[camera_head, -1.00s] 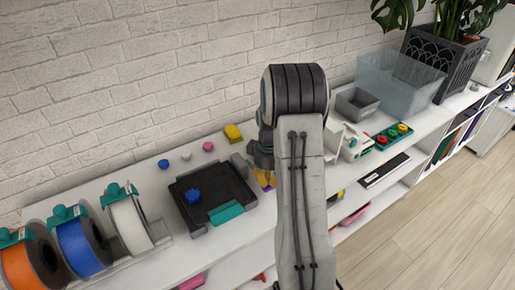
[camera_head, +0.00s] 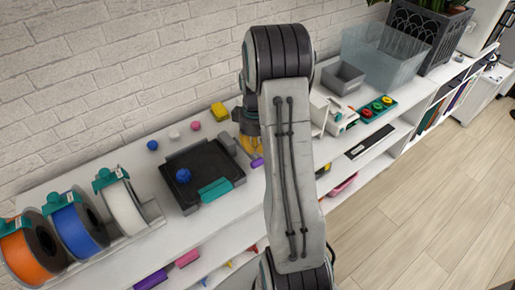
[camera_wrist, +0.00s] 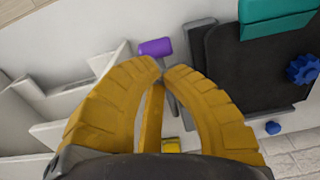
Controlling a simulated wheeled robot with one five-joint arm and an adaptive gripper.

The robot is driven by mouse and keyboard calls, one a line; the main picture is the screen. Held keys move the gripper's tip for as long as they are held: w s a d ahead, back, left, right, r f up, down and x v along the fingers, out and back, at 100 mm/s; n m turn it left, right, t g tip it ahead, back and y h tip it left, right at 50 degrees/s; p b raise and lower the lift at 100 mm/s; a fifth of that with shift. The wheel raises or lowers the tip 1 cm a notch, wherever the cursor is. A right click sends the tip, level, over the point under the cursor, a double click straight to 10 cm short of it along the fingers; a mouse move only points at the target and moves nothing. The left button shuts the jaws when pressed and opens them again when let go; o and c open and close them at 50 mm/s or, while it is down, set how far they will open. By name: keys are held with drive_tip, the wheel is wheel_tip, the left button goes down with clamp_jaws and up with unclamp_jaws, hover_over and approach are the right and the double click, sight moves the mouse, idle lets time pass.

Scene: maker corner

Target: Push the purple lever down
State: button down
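The purple lever has a purple handle (camera_wrist: 155,47) on a grey stem in the wrist view. The handle also shows in the head view (camera_head: 257,162), just left of my arm, at the right side of the black plate device. My gripper (camera_wrist: 162,67) has yellow fingers with their tips drawn almost together, and nothing shows held between them. In the wrist view the tips appear just below the handle, over the stem. I cannot tell whether they touch it. In the head view my gripper (camera_head: 252,146) is just behind the handle, partly hidden by my arm.
A black plate device (camera_head: 205,157) with a blue knob (camera_head: 183,175) stands beside the lever. Filament spools (camera_head: 75,228) are at the left. A white machine (camera_head: 338,117), a grey bin (camera_head: 343,78) and a button panel (camera_head: 374,109) are at the right.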

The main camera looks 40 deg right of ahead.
drive_tip(key=s+r+b, duration=0.1)
drive_tip(key=s+r, duration=0.5)
drive_tip(key=r, duration=0.2)
drive_tip(key=shift+s+a+r+b, duration=0.15)
drive_tip(key=shift+s+r+b, duration=0.05)
drive_tip(key=shift+r+b, duration=0.1)
drive_tip(key=shift+m, duration=0.3)
